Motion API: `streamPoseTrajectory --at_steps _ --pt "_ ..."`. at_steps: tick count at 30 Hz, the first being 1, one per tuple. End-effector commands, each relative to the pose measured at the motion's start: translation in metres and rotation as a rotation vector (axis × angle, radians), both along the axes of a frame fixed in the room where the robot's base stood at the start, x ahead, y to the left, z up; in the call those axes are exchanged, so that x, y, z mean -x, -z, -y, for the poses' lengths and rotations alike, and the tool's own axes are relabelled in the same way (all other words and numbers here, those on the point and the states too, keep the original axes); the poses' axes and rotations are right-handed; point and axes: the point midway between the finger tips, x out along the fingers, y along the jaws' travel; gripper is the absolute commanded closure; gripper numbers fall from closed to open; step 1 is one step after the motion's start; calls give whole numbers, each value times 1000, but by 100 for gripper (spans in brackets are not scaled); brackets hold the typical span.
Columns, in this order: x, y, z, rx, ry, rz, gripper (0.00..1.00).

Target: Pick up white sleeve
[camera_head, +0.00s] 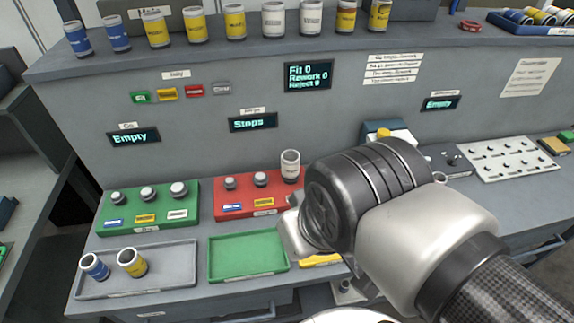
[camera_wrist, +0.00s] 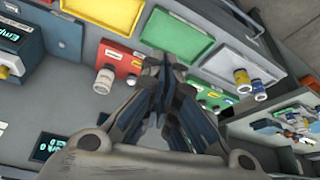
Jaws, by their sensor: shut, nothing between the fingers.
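A white sleeve (camera_head: 290,166) stands upright at the right end of the red board (camera_head: 225,208). It also shows in the wrist view (camera_wrist: 104,80), left of my fingers and clear of them. Two more white sleeves, one (camera_head: 273,19) and another (camera_head: 311,17), stand in the row on the upper shelf. My gripper (camera_wrist: 166,66) is shut and empty, with its fingers together over the area between the red board, the green tray and the green board. In the head view my arm hides the gripper.
The green tray (camera_head: 248,274) is empty. The grey tray (camera_head: 180,285) holds a blue sleeve (camera_head: 94,267) and a yellow sleeve (camera_head: 131,262). The green board (camera_head: 185,206) has several pegs. Yellow and blue sleeves line the shelf (camera_head: 130,58).

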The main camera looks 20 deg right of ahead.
Motion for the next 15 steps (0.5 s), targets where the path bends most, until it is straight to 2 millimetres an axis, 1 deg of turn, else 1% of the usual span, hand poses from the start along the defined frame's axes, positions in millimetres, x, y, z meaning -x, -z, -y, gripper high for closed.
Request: streamPoseTrajectory --at_steps 10,13,15 --pt "0 0 0 0 0 0 99" --pt "-3 -1 1 -1 2 -2 93" --pt "-12 -5 2 -1 6 -6 88"
